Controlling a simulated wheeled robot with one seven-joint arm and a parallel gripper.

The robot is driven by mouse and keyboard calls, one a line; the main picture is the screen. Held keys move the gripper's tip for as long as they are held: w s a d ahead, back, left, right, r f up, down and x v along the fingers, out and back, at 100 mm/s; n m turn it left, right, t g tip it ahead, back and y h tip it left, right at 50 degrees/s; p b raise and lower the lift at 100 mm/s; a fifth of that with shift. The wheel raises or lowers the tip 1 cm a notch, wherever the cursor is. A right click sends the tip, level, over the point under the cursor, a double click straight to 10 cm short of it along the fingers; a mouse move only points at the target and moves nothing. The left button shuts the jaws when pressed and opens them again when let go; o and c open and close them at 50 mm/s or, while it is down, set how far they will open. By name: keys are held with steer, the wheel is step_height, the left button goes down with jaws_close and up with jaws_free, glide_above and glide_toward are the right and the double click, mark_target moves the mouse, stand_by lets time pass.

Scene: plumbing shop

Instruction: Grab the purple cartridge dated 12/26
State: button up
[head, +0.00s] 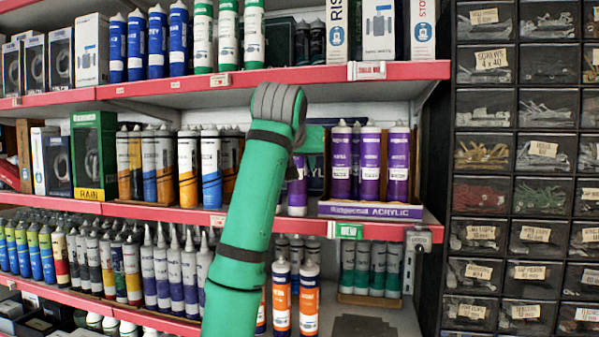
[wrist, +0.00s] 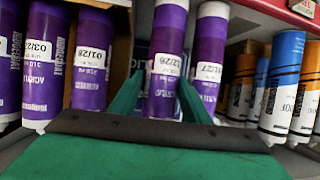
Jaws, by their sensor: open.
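Several purple cartridges with white date labels stand on the middle shelf. Farther left are a cartridge (wrist: 90,60) dated 01/28 and one (wrist: 45,65) with a 03/2 date, partly readable. In the head view, purple cartridges (head: 370,165) show right of my arm, which hides my gripper and part of another purple cartridge (head: 297,190).
Blue and orange cartridges (wrist: 283,85) stand to the right in the wrist view. In the head view, red-edged shelves (head: 260,77) lie above and below the purple row. Orange-labelled tubes (head: 309,300) stand below. A drawer cabinet (head: 515,160) is at the right.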

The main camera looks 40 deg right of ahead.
steer(key=shift+w+d+f, duration=0.15)
steer(key=shift+w+d, duration=0.1)
steer(key=shift+w, duration=0.2)
steer(key=c, duration=0.9)
jaws_close()
